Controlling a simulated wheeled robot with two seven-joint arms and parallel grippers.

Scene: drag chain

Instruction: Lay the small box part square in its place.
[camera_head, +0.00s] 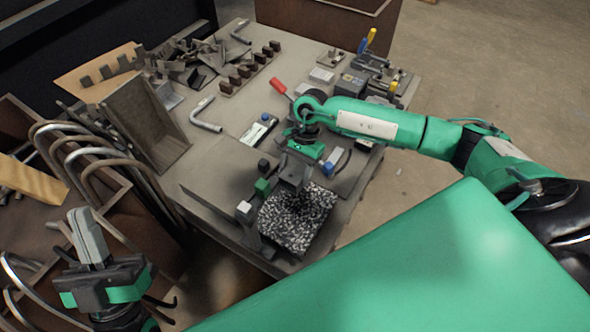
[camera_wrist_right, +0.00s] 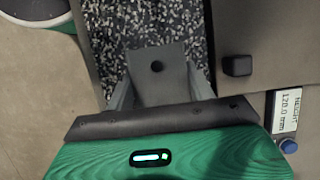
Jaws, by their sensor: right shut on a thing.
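My right gripper (camera_head: 296,182) points down over the black-and-white speckled plate (camera_head: 300,222) near the table's front edge.
Green (camera_head: 263,187) and white-topped (camera_head: 244,208) blocks stand left of the plate. A height display (camera_wrist_right: 285,112) shows 128.0 mm in the right wrist view. Metal parts crowd the far edge.

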